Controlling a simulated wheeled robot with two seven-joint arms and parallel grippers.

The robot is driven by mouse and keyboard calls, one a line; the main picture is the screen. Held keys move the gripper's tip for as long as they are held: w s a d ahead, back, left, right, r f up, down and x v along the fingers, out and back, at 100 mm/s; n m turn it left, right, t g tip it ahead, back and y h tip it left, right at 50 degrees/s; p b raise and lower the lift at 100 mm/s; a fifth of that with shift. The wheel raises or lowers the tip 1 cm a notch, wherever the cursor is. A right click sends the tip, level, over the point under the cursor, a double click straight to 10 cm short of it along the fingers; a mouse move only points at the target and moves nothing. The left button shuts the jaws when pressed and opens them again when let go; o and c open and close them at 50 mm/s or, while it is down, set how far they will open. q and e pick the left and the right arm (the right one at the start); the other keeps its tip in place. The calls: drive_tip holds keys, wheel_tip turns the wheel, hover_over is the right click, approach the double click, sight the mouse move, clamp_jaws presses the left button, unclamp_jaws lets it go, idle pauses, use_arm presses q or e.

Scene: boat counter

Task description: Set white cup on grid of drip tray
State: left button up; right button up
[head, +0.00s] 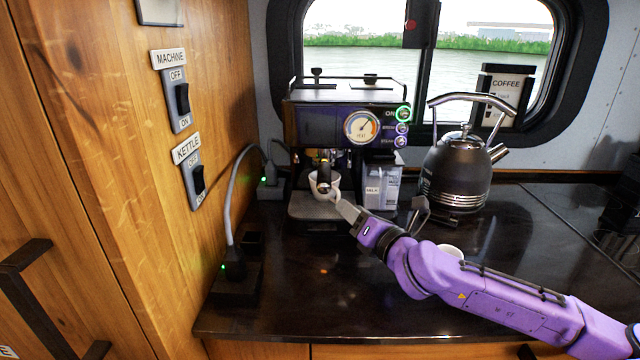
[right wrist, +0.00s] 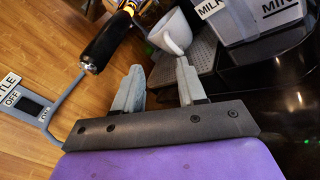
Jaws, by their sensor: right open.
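The white cup (head: 318,191) stands upright at the espresso machine, below its spout and black portafilter handle. It appears to rest on the grid of the drip tray (head: 312,211). In the right wrist view the cup (right wrist: 171,33) is beyond my fingertips, its handle pointing toward them, and the grid (right wrist: 200,62) shows beside and below it. My right gripper (head: 345,210) is open and empty, just in front of the cup on its right side. In the right wrist view its two fingers (right wrist: 160,76) are apart, with no cup between them. My left gripper is out of view.
The milk container (head: 381,185) stands right of the tray, and the dark kettle (head: 455,175) farther right. The portafilter handle (right wrist: 106,42) juts out left of my fingers. A white rim (head: 451,250) shows behind my right arm. The front left counter (head: 300,300) is clear.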

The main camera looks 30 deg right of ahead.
sight(340, 193)
drive_tip(key=w, duration=0.2)
drive_tip(key=w+d, duration=0.1)
drive_tip(key=w, duration=0.4)
drive_tip(key=shift+d+r, duration=0.1)
drive_tip(key=shift+d, duration=0.2)
drive_tip(key=shift+w, duration=0.5)
drive_tip(key=shift+s, duration=0.1)
drive_tip(key=shift+c, duration=0.7)
clamp_jaws()
